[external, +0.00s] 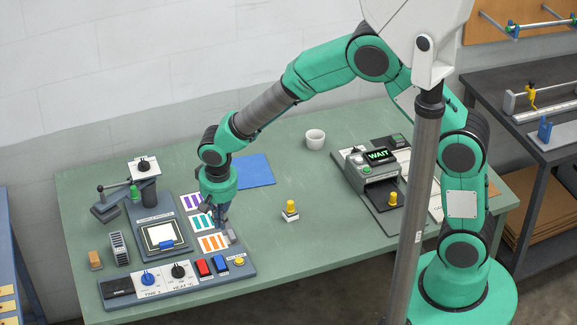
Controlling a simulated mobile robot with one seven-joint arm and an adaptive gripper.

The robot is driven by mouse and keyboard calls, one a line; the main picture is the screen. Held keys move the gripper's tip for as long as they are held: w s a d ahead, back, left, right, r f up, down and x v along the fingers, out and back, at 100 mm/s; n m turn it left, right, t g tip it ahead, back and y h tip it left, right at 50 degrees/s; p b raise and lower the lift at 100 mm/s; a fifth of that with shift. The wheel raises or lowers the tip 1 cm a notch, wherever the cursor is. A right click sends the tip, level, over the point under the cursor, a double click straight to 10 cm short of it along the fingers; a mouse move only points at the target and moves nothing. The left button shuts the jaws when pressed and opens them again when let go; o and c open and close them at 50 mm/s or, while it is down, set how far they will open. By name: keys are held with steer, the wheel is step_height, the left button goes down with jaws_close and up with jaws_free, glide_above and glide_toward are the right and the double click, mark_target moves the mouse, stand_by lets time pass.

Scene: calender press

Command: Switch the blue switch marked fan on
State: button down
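A blue rocker switch (220,264) sits on the control panel (140,303) at the front left of the table. Its label and position are too small to read. A red rocker switch (203,268) is just left of it, and a yellow button (239,261) is to its right. My gripper (221,224) points down above the coloured cards, behind the blue switch and apart from it. Its fingers are dark and small here, so I cannot tell whether they are open or shut. No held object is visible.
Blue (148,279) and black (179,270) knobs are on the panel's left part. A small press (145,195) stands behind it. A yellow-knobbed piece (291,212) stands mid-table. A machine showing WAIT (378,156) is at right. The table's front middle is clear.

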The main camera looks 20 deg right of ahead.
mark_target(221, 256)
steer(key=shift+s+f+t+b, duration=0.15)
steer(key=shift+t+b, duration=0.15)
steer(key=shift+b, duration=0.55)
steer(key=shift+r+b, duration=0.3)
steer(key=shift+b, duration=0.25)
steer(key=shift+f, duration=0.1)
steer(key=w+f, duration=0.1)
steer(key=f, duration=0.3)
steer(key=w+f+b, duration=0.1)
steer(key=f, duration=0.8)
steer(key=shift+w+f, duration=0.25)
steer(key=shift+w, duration=0.15)
steer(key=shift+w+p, duration=0.1)
steer(key=shift+p, duration=0.2)
